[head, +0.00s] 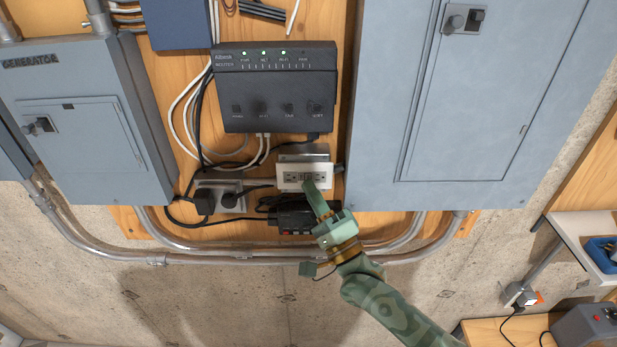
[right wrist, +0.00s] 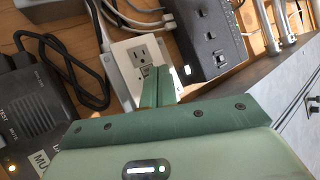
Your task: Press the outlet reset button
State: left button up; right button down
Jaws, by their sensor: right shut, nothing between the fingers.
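The outlet (head: 292,179) is a white plate on a grey box below the black router. It also shows in the right wrist view (right wrist: 136,50), with one socket clear above my fingers. My right gripper (head: 311,186) is shut and empty, with its green fingertips at the outlet's face near its middle. In the right wrist view the closed fingers (right wrist: 152,82) cover the lower part of the plate. The reset button itself is mostly hidden or too small to make out. I cannot tell whether the fingertips touch it. My left gripper is not in view.
The black router (head: 275,88) hangs above the outlet. A second outlet box with plugs (head: 220,197) is to the left, and a black device (head: 294,218) sits just below. Grey panels (head: 470,110) flank the board; conduit (head: 215,259) runs beneath.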

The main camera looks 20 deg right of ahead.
jog(key=shift+w+d+r+t, duration=0.25)
jog(key=shift+d+r+t, duration=0.1)
jog(key=shift+r, duration=0.25)
dwell(0.8)
dwell(0.4)
jog(key=shift+s+a+p, duration=0.1)
jog(key=shift+p, duration=0.2)
jog(key=s, duration=0.1)
jog(key=s+a+p, duration=0.1)
jog(key=s+f, duration=0.1)
jog(key=shift+s+a+p, duration=0.15)
jog(key=shift+s+p, duration=0.15)
jog(key=shift+p, duration=0.1)
